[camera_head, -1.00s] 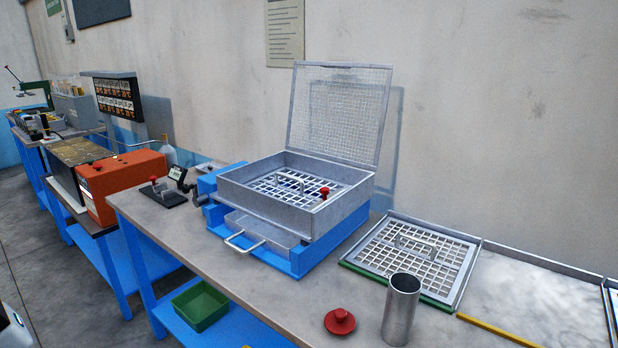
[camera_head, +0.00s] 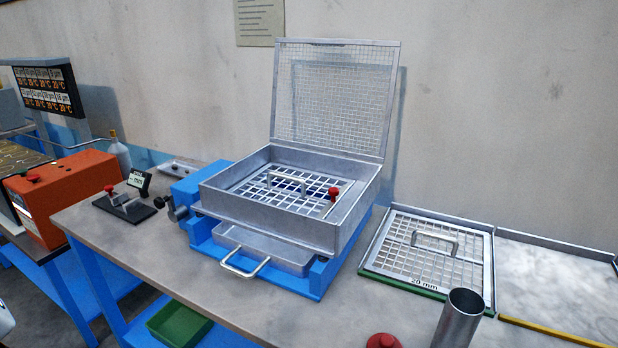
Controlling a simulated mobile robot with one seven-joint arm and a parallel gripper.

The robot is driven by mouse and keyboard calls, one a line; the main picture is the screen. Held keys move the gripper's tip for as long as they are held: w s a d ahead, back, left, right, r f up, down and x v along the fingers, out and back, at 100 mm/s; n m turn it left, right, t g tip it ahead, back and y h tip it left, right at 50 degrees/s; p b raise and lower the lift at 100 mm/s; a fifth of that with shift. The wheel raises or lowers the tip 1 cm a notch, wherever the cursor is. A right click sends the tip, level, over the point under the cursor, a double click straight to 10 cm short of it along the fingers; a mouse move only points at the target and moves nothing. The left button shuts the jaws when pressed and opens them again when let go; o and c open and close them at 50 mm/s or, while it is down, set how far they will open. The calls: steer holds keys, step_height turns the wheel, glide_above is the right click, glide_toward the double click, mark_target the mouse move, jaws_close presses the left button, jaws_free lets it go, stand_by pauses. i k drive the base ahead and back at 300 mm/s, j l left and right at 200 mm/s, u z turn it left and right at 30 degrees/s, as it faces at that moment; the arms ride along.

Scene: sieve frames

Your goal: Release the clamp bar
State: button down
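The sieve machine stands on the grey table, with a metal sieve box (camera_head: 270,215) on a blue base (camera_head: 318,279). Its mesh lid (camera_head: 335,100) stands open at the back. Inside the box lies a grid frame (camera_head: 264,187) with a handle. A red knob (camera_head: 334,192) shows at the grid's right side; it may belong to the clamp bar, whose bar I cannot clearly make out. A metal drawer with a handle (camera_head: 243,268) shows at the front of the base. My gripper is not in view.
A sieve frame marked 20 mm (camera_head: 425,262) lies on a green-edged tray right of the machine. A metal cylinder (camera_head: 459,318) and a red lid (camera_head: 383,341) stand at the front. A black fixture (camera_head: 125,206) is at left. A green bin (camera_head: 180,326) is below.

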mark_target(336, 194)
steer(key=i+j+z, duration=0.1)
steer(key=j, duration=0.3)
steer(key=i+j+z, duration=0.1)
steer(key=j, duration=0.3)
steer(key=i+j+z, duration=0.1)
steer(key=i+j, duration=0.15)
steer(key=j, duration=0.2)
steer(key=i+j+z, duration=0.1)
steer(key=j, duration=0.3)
